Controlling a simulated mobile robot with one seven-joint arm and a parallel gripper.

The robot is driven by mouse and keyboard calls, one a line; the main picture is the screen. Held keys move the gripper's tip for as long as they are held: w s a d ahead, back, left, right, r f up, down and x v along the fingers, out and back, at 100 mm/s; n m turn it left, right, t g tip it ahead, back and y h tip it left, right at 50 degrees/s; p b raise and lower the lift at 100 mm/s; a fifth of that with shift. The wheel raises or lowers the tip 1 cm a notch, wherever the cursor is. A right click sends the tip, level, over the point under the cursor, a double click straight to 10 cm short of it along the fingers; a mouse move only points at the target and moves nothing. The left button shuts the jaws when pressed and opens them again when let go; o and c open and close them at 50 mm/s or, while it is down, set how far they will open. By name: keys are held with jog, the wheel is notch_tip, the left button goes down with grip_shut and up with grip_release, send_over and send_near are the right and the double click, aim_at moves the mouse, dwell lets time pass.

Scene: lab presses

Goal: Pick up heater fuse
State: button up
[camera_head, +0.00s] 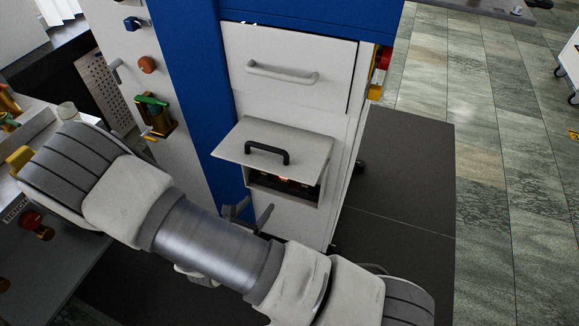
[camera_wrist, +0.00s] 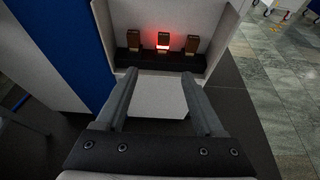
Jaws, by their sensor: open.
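Three brown fuse-like blocks stand in a row on a black strip (camera_wrist: 155,66) inside an open compartment: a left block (camera_wrist: 134,40), a middle block (camera_wrist: 163,39) and a right block (camera_wrist: 192,44). A red light glows at the middle block. I see no label telling which is the heater fuse. In the head view the blocks are mostly hidden under the raised flap (camera_head: 230,147); only a red glow and dark strip show. My gripper (camera_wrist: 159,76) is open and empty, its fingers pointing toward the compartment. It also shows in the head view (camera_head: 256,208), below and in front of the compartment.
The flap with its black handle (camera_head: 268,149) juts out over the compartment. A closed white drawer (camera_head: 290,85) with a grey handle is above. A blue column (camera_head: 195,95) stands left, beside a panel with knobs. Dark mat and floor lie right.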

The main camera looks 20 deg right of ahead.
jog(key=b, duration=0.2)
send_near(283, 181)
jog(key=w+d, duration=0.2)
jog(key=w, duration=0.2)
jog(key=w+d+b, duration=0.1)
jog(key=w+d+f, duration=0.1)
jog(key=d, duration=0.1)
jog(key=shift+w+b, duration=0.2)
jog(key=shift+b, duration=0.2)
jog(key=shift+w+d+f, duration=0.15)
jog(key=shift+w+d, duration=0.1)
jog(key=shift+w, duration=0.05)
grip_shut()
